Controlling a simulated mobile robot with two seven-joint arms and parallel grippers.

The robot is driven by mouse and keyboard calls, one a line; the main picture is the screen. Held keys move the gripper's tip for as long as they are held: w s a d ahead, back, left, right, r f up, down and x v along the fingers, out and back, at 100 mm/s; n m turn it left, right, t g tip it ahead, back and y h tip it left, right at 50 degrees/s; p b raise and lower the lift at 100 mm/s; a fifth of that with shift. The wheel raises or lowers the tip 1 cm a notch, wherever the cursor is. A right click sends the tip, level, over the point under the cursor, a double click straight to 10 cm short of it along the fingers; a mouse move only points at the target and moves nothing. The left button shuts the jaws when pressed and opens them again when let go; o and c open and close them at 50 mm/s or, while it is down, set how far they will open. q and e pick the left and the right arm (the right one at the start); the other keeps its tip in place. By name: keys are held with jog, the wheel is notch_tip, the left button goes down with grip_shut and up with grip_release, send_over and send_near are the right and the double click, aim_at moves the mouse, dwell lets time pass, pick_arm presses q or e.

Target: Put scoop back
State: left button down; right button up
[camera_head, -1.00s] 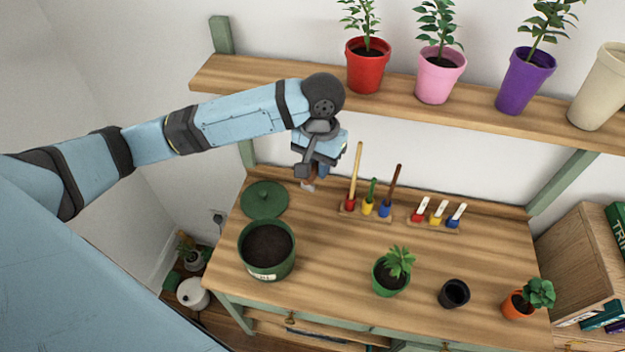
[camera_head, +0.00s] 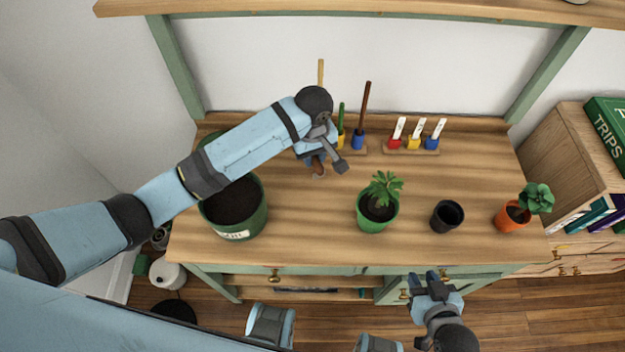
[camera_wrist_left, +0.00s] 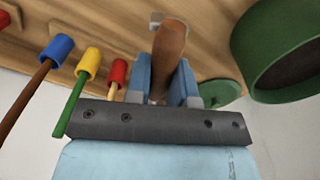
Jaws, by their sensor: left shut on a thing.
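The scoop has a brown handle (camera_head: 319,167), (camera_wrist_left: 168,48). My left gripper (camera_head: 317,158) is shut on it, above the table behind the small plant; the scoop's far end is hard to make out. In the left wrist view the handle lies between the blue fingers (camera_wrist_left: 168,85). A large green pot of dark soil (camera_head: 235,205) stands left of the gripper, partly covered by my arm; its side also shows in the wrist view (camera_wrist_left: 265,50). My right gripper (camera_head: 429,280) is empty in front of the table, with its fingers apart.
A rack of coloured cups with long sticks (camera_head: 358,140) stands behind my left gripper, partly hidden. A rack of white tags (camera_head: 413,145) is right of it. A green-potted plant (camera_head: 378,212), black cup (camera_head: 447,216) and orange-potted plant (camera_head: 512,216) stand near the front edge. A shelf runs above.

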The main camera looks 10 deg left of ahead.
aim_at(313, 187)
pick_arm(q)
notch_tip(313, 187, down, 11)
jog(key=shift+f+b, duration=0.15)
jog(key=shift+b, duration=0.15)
jog(key=c, duration=1)
grip_release()
jog(key=shift+f, duration=0.1)
notch_tip(313, 187, up, 12)
jog(key=shift+r+p, duration=0.15)
jog(key=shift+p, duration=0.2)
